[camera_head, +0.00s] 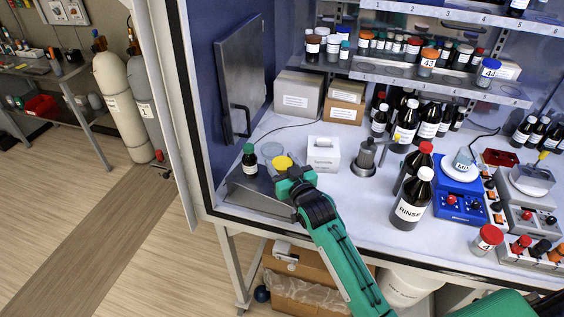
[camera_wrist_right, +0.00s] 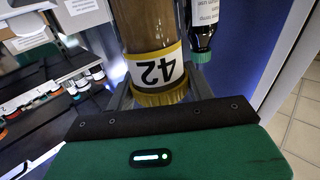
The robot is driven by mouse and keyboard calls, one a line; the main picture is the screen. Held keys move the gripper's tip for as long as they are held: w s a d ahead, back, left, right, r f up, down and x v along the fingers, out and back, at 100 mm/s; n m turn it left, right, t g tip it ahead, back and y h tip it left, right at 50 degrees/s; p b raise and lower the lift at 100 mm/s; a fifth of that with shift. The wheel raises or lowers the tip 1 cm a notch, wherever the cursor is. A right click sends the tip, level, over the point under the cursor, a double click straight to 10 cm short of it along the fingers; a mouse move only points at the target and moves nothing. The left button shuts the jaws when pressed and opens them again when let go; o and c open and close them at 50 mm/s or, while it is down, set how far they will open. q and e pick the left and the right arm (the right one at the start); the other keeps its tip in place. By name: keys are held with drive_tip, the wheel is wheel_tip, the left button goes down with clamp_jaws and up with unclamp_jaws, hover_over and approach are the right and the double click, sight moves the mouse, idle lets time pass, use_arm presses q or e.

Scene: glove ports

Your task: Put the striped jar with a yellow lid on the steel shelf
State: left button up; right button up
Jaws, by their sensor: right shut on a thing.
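The yellow-lidded jar (camera_head: 283,163) is at the front left of the bench; the head view shows mainly its lid. In the right wrist view the jar (camera_wrist_right: 152,40) has a brown body, a label reading 42 and a ribbed yellow lid; stripes are hard to make out. My right gripper (camera_head: 291,176) is shut on the jar near its lid. A low steel platform (camera_head: 258,200) is under or beside the jar; I cannot tell whether they touch. Raised steel shelves (camera_head: 420,78) hold several jars at the back right. My left gripper is not in view.
A dark bottle with a green cap (camera_head: 249,160) stands close left of the jar. A white box (camera_head: 323,155), a metal pot (camera_head: 364,160) and a RINSE bottle (camera_head: 411,200) stand to the right. An open metal door (camera_head: 243,80) is at the left.

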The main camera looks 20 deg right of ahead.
drive_tip(key=shift+f, duration=0.2)
drive_tip(key=o, duration=1)
drive_tip(key=shift+f, duration=0.1)
drive_tip(key=shift+s, duration=0.2)
drive_tip(key=s+d+b, duration=0.1)
drive_tip(key=s+b, duration=0.3)
drive_tip(key=s, duration=0.7)
drive_tip(key=shift+s+d, duration=0.25)
drive_tip(key=shift+d, duration=0.15)
